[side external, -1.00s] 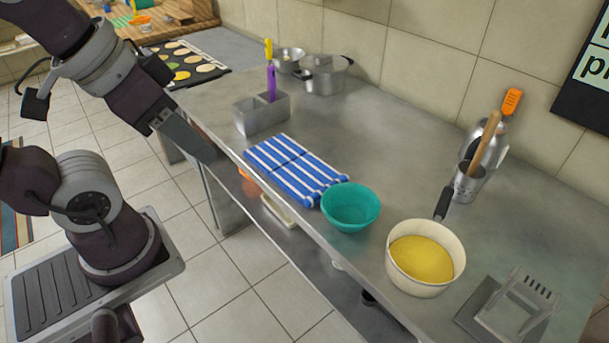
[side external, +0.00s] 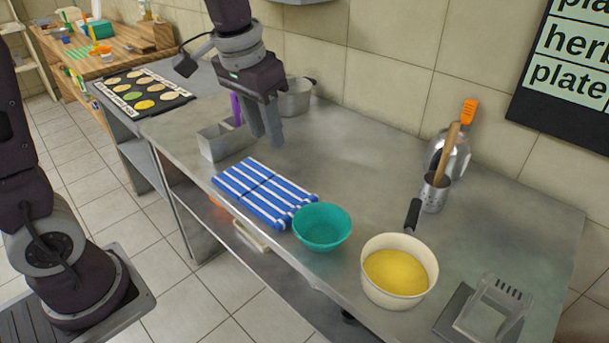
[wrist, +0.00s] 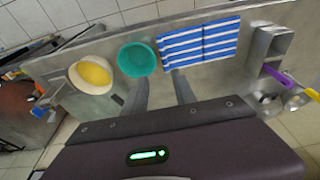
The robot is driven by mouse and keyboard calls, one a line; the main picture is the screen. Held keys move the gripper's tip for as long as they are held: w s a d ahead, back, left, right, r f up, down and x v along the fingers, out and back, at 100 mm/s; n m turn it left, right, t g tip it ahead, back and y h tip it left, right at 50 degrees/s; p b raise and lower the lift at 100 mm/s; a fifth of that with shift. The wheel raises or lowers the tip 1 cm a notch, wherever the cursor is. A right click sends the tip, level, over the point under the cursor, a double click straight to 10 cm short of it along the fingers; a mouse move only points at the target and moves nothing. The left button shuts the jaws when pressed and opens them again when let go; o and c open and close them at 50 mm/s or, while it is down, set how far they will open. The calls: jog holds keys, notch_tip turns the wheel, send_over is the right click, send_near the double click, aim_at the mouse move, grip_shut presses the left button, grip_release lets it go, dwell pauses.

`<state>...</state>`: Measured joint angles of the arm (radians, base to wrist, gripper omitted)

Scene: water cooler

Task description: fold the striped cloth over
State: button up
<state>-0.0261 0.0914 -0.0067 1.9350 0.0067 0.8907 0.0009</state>
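The blue-and-white striped cloth (side external: 258,192) lies on the steel counter near its front edge, with a dark line across its middle. Its right end is partly hidden by the teal bowl (side external: 322,228). In the wrist view the cloth (wrist: 200,42) shows at the top, beside the bowl (wrist: 138,59). My gripper (side external: 266,143) is above the counter, behind the cloth and apart from it, fingers pointing down. The wrist view shows its two fingers (wrist: 162,82) spread with nothing between them.
A metal divided holder (side external: 222,142) with a purple-handled tool stands left of the cloth. A steel pot (side external: 296,97) is behind my gripper. A cream pot of yellow food (side external: 398,272) stands right of the bowl. The counter behind the cloth is mostly clear.

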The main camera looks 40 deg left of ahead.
jog(key=g, duration=0.2)
send_near(309, 199)
jog(key=shift+g, duration=0.3)
jog(key=f, duration=0.9)
jog(key=shift+w, duration=0.25)
grip_shut()
jog(key=a+r+h, duration=1.1)
jog(key=a+h, duration=0.1)
jog(key=h, duration=0.3)
jog(key=shift+s+a+r, duration=0.2)
jog(key=shift+a+r, duration=0.1)
jog(key=shift+a, duration=0.05)
